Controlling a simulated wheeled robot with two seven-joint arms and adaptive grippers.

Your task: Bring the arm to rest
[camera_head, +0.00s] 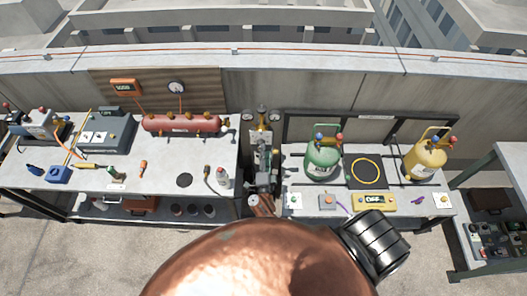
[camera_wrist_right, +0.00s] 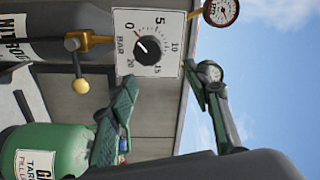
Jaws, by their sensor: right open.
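My right gripper (camera_head: 262,152) is in the gap between the two benches, in front of the upright nitrogen cylinder and its regulator. In the right wrist view its two dark fingers (camera_wrist_right: 165,95) stand wide apart with nothing between them. Beyond them is a white square pressure dial (camera_wrist_right: 148,42) marked in bar, its needle near 0. A brass valve with a yellow ball knob (camera_wrist_right: 81,86) is left of the dial. Part of the nitrogen cylinder (camera_wrist_right: 50,25) shows at upper left. My left gripper is not in view.
A green cylinder (camera_head: 322,160), a black ring-marked pad (camera_head: 365,171) and a yellow cylinder (camera_head: 425,160) stand on the right bench. The left bench holds a red tank (camera_head: 182,123), a grey case (camera_head: 104,134) and small tools. My copper-coloured arm hides the front middle.

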